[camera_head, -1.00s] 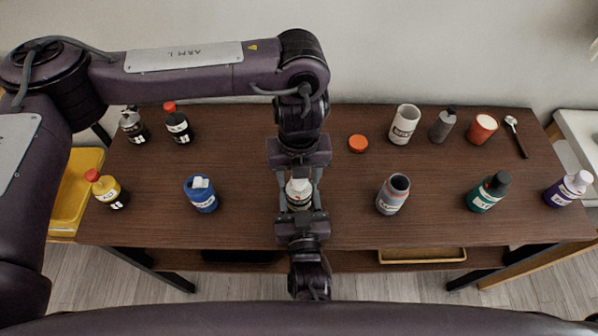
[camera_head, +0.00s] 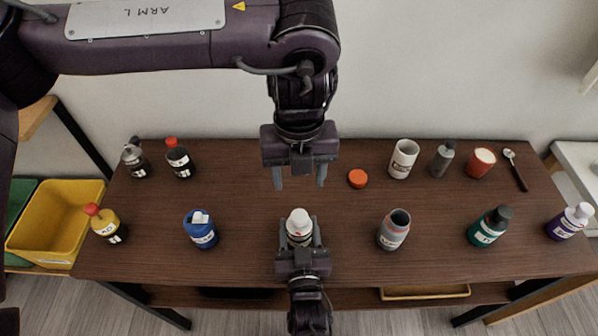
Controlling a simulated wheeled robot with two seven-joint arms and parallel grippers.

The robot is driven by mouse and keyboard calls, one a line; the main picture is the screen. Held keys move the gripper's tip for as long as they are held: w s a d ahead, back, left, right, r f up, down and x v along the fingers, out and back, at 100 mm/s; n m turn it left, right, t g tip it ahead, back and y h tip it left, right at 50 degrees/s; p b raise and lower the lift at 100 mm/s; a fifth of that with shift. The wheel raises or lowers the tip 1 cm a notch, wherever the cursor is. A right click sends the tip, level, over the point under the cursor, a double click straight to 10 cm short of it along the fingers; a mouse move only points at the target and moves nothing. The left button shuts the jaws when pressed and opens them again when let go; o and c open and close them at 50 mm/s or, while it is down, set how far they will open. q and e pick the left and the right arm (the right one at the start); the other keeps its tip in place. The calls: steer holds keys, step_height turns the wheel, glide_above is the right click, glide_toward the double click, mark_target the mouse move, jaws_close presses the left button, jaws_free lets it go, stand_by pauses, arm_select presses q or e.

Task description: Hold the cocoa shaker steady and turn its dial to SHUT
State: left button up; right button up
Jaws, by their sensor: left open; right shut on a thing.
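The cocoa shaker appears to be the small container with a white top (camera_head: 299,221) at the front middle of the table. Its dial markings are too small to read. My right gripper (camera_head: 299,240) comes from the front edge and is shut around its body, which stands upright; the fingers hide part of its sides. My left gripper (camera_head: 299,180) is open and empty, fingers pointing down, above and behind the shaker and apart from it.
On the brown table (camera_head: 250,265) stand a blue container (camera_head: 201,232) to the left and a grey open-topped container (camera_head: 394,231) to the right. An orange lid (camera_head: 357,179) lies right of my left gripper. Several bottles and cups stand further out. A yellow bin (camera_head: 58,222) is at far left.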

stand_by(0.3)
steer(key=o, duration=1.1)
